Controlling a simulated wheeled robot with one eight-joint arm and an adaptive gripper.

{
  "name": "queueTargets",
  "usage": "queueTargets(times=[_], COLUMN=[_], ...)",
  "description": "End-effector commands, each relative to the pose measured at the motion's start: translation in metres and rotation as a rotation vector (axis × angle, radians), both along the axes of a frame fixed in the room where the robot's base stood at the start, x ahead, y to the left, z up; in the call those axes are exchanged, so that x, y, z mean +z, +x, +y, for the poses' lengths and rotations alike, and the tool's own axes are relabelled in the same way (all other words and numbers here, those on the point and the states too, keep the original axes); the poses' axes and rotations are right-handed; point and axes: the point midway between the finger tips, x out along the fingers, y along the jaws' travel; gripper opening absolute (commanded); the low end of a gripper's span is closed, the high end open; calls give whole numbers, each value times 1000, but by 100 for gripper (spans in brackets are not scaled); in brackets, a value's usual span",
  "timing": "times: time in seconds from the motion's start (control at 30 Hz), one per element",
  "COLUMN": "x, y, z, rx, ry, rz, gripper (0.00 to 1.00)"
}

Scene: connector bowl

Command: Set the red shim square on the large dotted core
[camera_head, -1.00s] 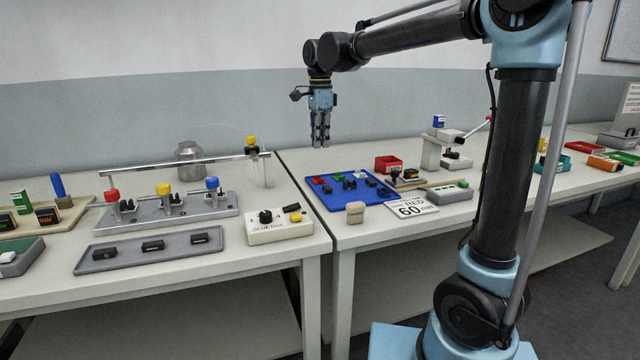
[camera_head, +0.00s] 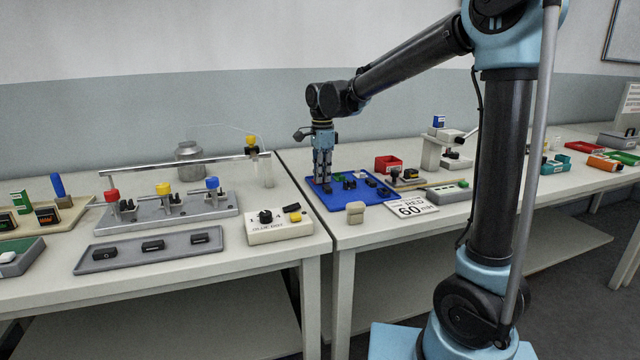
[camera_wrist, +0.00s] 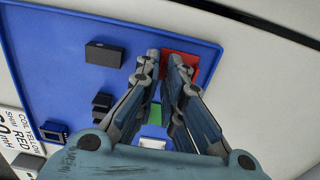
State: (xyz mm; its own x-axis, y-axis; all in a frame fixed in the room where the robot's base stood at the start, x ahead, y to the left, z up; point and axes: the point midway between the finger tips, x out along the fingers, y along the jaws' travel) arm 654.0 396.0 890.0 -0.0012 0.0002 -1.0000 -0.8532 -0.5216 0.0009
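The red shim (camera_wrist: 184,66) lies on the blue tray (camera_wrist: 55,60), near the tray's edge in the wrist view. My gripper (camera_wrist: 165,57) points down over it, with a narrow gap between the fingertips. The fingertips overlap the shim's left part in this view; whether they touch it I cannot tell. In the head view my gripper (camera_head: 323,188) is low over the left end of the tray and mostly hides the shim. Dark blocks, perhaps cores, lie on the tray, one large (camera_wrist: 104,54) and one smaller (camera_wrist: 102,105). No dots can be made out on them.
A green piece (camera_wrist: 154,115) and a white piece (camera_wrist: 152,143) lie close to my fingers on the tray. A beige block (camera_head: 355,212) and a printed card (camera_head: 410,208) are at the tray's front. A red bin (camera_head: 388,164) stands behind it.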

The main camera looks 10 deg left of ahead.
Motion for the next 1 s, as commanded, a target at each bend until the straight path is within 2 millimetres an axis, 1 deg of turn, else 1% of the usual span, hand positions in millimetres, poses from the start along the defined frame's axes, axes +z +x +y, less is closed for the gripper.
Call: queueTargets(times=[0.1,0.27,0.3,0.33,0.73,0.87,1.0], x=[-4,-4,-4,-4,-3,5,26], y=[0,0,0,0,0,0,0], z=[0,0,0,0,0,0,0], rx=[0,0,0,0,1,1,1], ry=[0,0,0,0,0,0,0], rz=[0,0,0,0,0,0,0], gripper=[8,8,6,0,0,0,0])
